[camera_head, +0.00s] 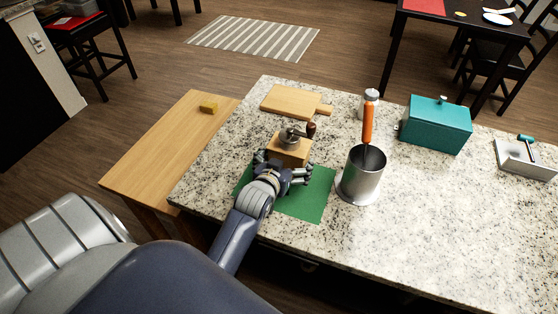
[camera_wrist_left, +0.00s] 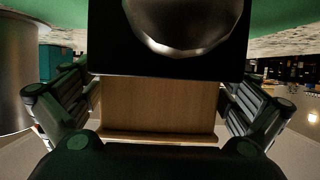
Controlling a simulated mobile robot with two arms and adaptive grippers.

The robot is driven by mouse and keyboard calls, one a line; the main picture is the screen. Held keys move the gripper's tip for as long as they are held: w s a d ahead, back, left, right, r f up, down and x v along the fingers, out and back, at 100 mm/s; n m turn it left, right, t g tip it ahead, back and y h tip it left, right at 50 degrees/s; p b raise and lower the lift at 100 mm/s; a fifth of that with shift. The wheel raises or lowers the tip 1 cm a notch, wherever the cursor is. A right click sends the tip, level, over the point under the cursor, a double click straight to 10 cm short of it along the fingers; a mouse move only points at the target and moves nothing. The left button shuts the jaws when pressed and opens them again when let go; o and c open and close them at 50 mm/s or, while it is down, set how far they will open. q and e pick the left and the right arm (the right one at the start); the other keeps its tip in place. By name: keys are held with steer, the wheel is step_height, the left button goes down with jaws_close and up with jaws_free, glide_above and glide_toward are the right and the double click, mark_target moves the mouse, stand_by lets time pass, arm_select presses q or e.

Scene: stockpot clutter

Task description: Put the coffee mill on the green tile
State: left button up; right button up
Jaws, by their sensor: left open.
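The coffee mill (camera_head: 289,153) is a wooden box with a metal top and a dark-knobbed crank. It appears upright at the far side of the green tile (camera_head: 310,200); its base is partly hidden, so I cannot tell how much of it rests on the tile. My left gripper (camera_head: 287,172) is open, low over the tile at the mill's near side. In the left wrist view, the mill's wooden body (camera_wrist_left: 158,108) shows between the spread fingers (camera_wrist_left: 155,105), and green tile shows at the top corners. My right gripper is not in view.
A metal pot (camera_head: 362,180) with an orange-handled utensil (camera_head: 367,125) stands close right of the tile. A cutting board (camera_head: 292,102), white-topped jar (camera_head: 369,102), teal box (camera_head: 436,125) and grey tray (camera_head: 527,162) are farther off. The counter's right front is clear.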

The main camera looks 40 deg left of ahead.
arm_select(q)
steer(key=v, duration=1)
steer(key=shift+s, duration=0.15)
steer(key=s+d+f+m+g, duration=0.1)
steer(key=s+d+f, duration=0.1)
steer(key=s+d+f+g+h, duration=0.1)
steer(key=s+d+f+g, duration=0.1)
steer(key=s, duration=0.1)
steer(key=s+d+f+m+g+h, duration=0.1)
steer(key=s+f, duration=0.1)
steer(key=shift+s+d+f+m+g, duration=0.1)
steer(key=shift+s+d+m+g, duration=0.2)
steer(key=shift+s+d, duration=0.1)
steer(key=s+d+f+m+g+h, duration=0.1)
steer(key=s+d+f+m+g, duration=0.2)
steer(key=s, duration=0.7)
step_height(320, 180, down, 25)
steer(key=s+g, duration=0.2)
steer(key=g, duration=0.1)
steer(key=s+a+f+g, duration=0.1)
steer(key=s+a+f, duration=0.1)
steer(key=s+f, duration=1.5)
steer(key=shift+a+f, duration=0.2)
steer(key=shift+f, duration=0.05)
